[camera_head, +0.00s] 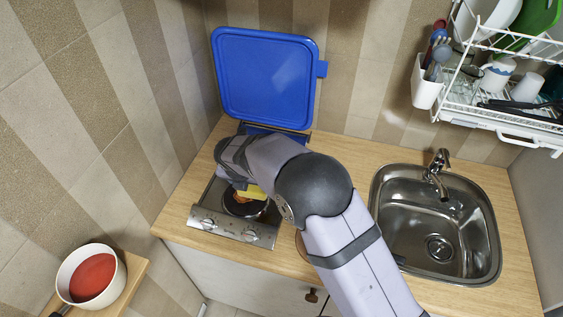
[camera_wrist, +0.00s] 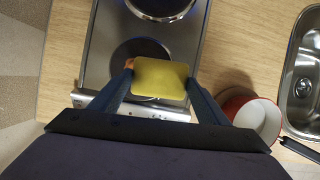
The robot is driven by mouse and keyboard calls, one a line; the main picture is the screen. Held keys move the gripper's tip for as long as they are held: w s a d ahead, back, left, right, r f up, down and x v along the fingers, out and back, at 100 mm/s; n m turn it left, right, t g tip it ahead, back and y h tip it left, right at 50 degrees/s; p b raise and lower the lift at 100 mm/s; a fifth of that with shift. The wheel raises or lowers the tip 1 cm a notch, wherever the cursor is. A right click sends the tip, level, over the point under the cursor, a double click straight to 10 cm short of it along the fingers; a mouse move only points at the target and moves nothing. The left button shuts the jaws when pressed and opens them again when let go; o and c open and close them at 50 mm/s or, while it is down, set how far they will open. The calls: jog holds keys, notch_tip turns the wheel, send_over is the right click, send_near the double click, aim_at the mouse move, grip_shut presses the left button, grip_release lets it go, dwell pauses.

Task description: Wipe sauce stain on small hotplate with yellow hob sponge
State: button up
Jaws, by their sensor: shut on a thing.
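The yellow sponge (camera_wrist: 160,78) is held between the two fingers of my gripper (camera_wrist: 160,84) in the wrist view. A corner of the sponge (camera_head: 256,192) shows beside my arm in the head view. The front hotplate (camera_head: 243,209), dark and round, lies beneath the sponge; it also shows in the wrist view (camera_wrist: 137,50). An orange-brown sauce stain (camera_head: 241,202) shows on this hotplate beside the sponge, partly covered. I cannot tell whether the sponge touches the plate. The rear hotplate (camera_wrist: 160,4) is partly cut off.
The blue hob lid (camera_head: 265,80) stands open behind the hob. Control knobs (camera_head: 208,223) line its front edge. A red-and-white pan (camera_wrist: 252,115) stands right of the hob, before the sink (camera_head: 440,220). Another pan with red sauce (camera_head: 92,277) stands at the left. A dish rack (camera_head: 505,115) hangs upper right.

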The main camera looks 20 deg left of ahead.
jog(key=w+a+r+n+y, duration=0.1)
jog(key=a+n, duration=0.4)
jog(key=a, duration=0.3)
jog(key=shift+w+a+r+g+y, duration=0.15)
jog(key=shift+w+r+g+y, duration=0.15)
jog(key=shift+g+y, duration=0.1)
